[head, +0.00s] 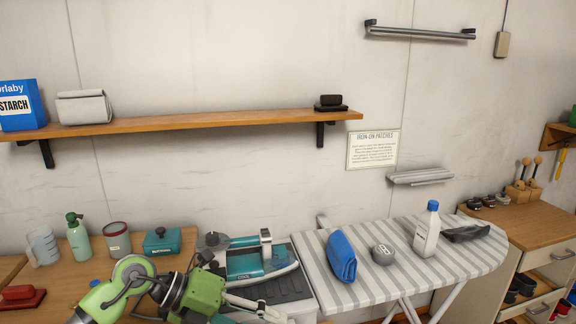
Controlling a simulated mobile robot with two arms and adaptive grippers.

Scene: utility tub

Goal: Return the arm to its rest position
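My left arm comes in at the bottom left, with green and grey links. My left gripper (250,308) is at the bottom edge, in front of the iron station with a teal iron (245,262). Its fingers point to the right and are partly cut off by the frame edge, so I cannot tell whether they are open or shut. I see nothing clearly held in it. My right gripper is not in view.
A striped ironing board (312,262) holds a folded blue cloth (341,257), a grey round item (383,254), a white bottle (427,230) and a dark cloth (466,233). A wooden shelf (200,122) is above. Jugs and bottles stand on the left counter (75,282).

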